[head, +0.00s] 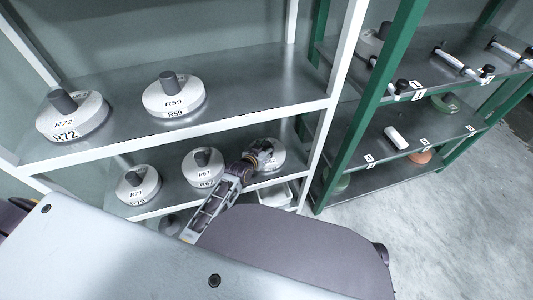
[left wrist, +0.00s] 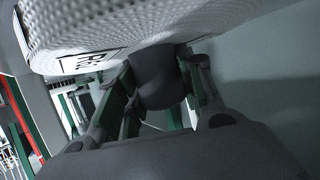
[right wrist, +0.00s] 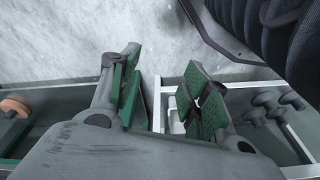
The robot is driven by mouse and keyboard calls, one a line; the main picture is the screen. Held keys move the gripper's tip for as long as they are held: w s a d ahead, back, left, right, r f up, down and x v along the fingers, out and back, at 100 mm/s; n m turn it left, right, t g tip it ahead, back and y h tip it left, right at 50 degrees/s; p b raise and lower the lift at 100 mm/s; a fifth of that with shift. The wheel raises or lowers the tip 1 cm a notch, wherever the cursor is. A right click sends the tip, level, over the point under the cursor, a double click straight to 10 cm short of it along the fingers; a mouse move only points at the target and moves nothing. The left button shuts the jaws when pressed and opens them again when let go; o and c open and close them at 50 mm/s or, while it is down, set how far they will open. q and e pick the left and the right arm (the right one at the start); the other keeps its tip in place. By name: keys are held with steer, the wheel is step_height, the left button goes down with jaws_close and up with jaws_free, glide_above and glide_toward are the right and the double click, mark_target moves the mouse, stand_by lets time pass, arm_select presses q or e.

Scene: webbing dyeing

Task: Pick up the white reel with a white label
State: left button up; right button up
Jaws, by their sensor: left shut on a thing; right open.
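A white reel (head: 272,152) with a dark hub sits at the right end of the lower shelf of the white rack. My left gripper (head: 258,158) reaches it there and hides part of it in the head view. In the left wrist view, the fingers are shut around the dark hub (left wrist: 157,78). The reel's white textured body (left wrist: 190,25) fills the top, with a white label (left wrist: 88,62) that is partly cut off. I cannot tell whether it is lifted off the shelf. My right gripper (right wrist: 162,65) is open and empty, away from the reel.
Reels R67 (head: 203,167) and R79 (head: 138,185) stand left on the lower shelf. Reels R72 (head: 72,117) and R59 (head: 174,95) stand on the upper shelf (head: 240,80). A white post (head: 325,120) and green rack (head: 372,95) are to the right. Floor (head: 440,210) is clear.

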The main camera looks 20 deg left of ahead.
arm_select(q)
steer(key=shift+r, duration=0.15)
arm_select(e)
steer(key=shift+w+r, duration=0.1)
steer(key=shift+r, duration=0.15)
arm_select(q)
steer(key=shift+r+p, duration=0.3)
steer(key=shift+r, duration=0.25)
step_height(320, 180, up, 6)
steer(key=shift+r+p, duration=0.15)
steer(key=shift+p, duration=0.85)
steer(key=shift+r+p, duration=0.3)
steer(key=shift+r, duration=0.9)
arm_select(e)
step_height(320, 180, down, 8)
steer(key=d, duration=0.1)
steer(key=shift+s+d, duration=0.3)
steer(key=shift+s, duration=0.1)
steer(key=shift+w, duration=0.1)
